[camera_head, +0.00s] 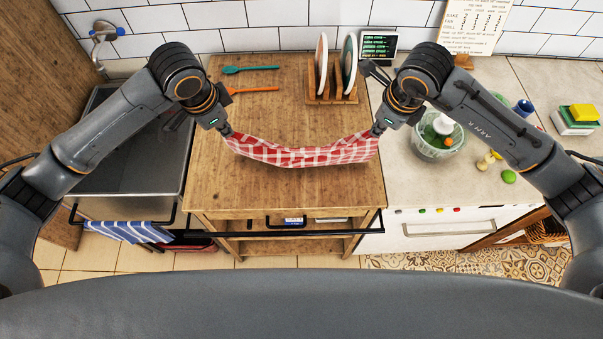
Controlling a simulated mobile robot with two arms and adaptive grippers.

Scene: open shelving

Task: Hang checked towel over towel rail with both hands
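A red and white checked towel (300,156) hangs slack between my two grippers, its middle sagging in a shallow curve above the wooden worktop. My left gripper (227,133) appears shut on the towel's left corner. My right gripper (377,131) appears shut on its right corner. The fingertips are small and partly hidden by the wrists and cloth. The black towel rail (310,232) runs across the front of the wooden unit, below and nearer than the towel. The towel is apart from the rail.
A rack with plates (330,95) and two utensils (252,69) sit at the back of the wooden worktop (215,185). A bowl (437,145) stands on the right counter. The worktop's front is clear.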

